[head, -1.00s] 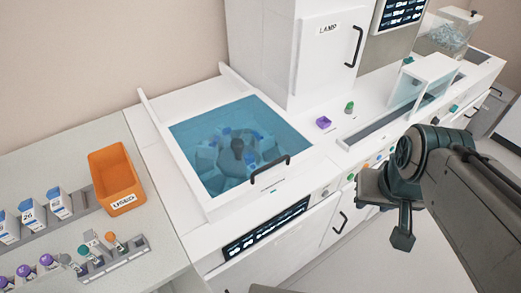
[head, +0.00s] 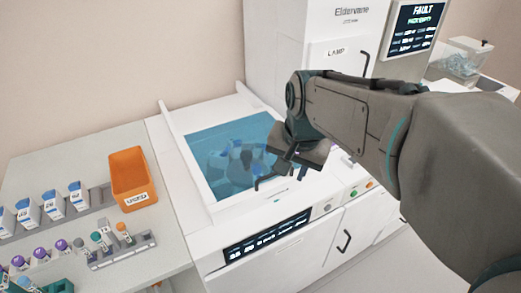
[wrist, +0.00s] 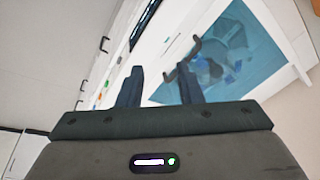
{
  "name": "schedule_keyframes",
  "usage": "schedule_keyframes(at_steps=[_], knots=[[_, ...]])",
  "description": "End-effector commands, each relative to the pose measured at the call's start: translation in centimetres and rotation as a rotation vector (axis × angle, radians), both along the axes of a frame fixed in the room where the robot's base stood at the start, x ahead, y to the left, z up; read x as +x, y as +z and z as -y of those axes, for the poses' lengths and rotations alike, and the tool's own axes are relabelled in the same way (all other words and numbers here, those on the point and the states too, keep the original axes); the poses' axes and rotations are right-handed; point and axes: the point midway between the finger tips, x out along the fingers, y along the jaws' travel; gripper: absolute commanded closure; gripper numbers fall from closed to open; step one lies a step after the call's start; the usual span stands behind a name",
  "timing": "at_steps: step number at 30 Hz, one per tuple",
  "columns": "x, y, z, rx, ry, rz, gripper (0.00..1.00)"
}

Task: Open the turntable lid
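The turntable lid (head: 205,139) is a blue see-through panel in a white frame, lying shut over the turntable, whose white and blue parts show through it. It also shows in the wrist view (wrist: 251,55). Its black bar handle (wrist: 182,63) is on the edge nearest me. The handle lies just beyond the fingertips in the wrist view; I see no contact.
Left of the turntable, a grey bench holds an orange bin (head: 128,177) and racks of boxes and capped tubes (head: 97,240). A tall white cabinet with the LAMP door (head: 335,52) stands behind. A dark display (head: 267,237) is on the front panel below the lid.

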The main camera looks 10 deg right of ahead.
Motion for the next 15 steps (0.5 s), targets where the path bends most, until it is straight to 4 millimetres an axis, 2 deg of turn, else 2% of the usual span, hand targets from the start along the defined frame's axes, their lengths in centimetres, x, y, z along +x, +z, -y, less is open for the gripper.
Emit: schedule_keyframes(at_steps=[1, 6, 10, 15], knots=[[1.8, 0.3, 0.1, 0.031, -0.101, -0.017, 0.67], [6.4, 0.9, 0.2, 0.12, -0.412, -0.057, 0.67], [8.6, 1.1, 0.3, 0.161, -0.568, -0.076, 0.67], [9.7, 0.7, 0.4, 0.182, -0.652, -0.088, 0.67]])
